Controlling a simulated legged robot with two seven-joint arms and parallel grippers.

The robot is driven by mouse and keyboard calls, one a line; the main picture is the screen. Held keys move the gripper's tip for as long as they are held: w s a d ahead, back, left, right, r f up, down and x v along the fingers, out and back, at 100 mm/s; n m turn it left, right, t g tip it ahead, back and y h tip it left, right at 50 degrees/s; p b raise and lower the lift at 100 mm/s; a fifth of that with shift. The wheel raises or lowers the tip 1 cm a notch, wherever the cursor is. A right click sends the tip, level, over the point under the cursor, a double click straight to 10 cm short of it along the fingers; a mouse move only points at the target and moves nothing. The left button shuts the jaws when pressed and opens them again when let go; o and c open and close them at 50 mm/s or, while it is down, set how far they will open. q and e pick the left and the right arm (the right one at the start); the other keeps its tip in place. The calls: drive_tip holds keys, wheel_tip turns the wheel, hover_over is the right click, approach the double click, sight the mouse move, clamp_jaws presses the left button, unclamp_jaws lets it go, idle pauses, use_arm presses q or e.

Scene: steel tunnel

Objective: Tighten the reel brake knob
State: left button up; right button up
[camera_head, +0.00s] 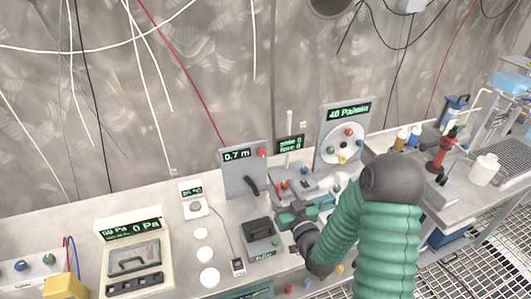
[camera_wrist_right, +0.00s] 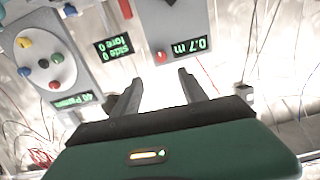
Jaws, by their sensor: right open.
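A grey upright panel (camera_head: 236,178) with a 0.7 m display stands at the back of the bench. A red knob (camera_head: 262,152) sits at its top right and a black crank handle (camera_head: 251,186) lower on its face. The frames do not label the brake knob; the red knob may be it. In the right wrist view the panel (camera_wrist_right: 186,18) appears upside down, with the red knob (camera_wrist_right: 160,57) just beyond the fingertips. My right gripper (camera_wrist_right: 160,78) is open and empty, its fingers apart. In the head view the right gripper (camera_head: 284,218) is over the bench in front of the panel.
A dial panel (camera_head: 328,157) reading 40 Pa/min with coloured knobs stands right of it, a small side/fore display (camera_head: 289,145) between. Left are white discs (camera_head: 209,277) and a pressure gauge case (camera_head: 134,262).

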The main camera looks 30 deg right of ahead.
sight(263, 155)
drive_tip(key=p+x, duration=0.1)
drive_tip(key=x, duration=1.4)
drive_tip(key=shift+w+p, duration=0.2)
drive_tip(key=shift+p, duration=0.1)
drive_tip(key=shift+a, duration=0.15)
drive_tip(key=shift+c, duration=0.5)
clamp_jaws()
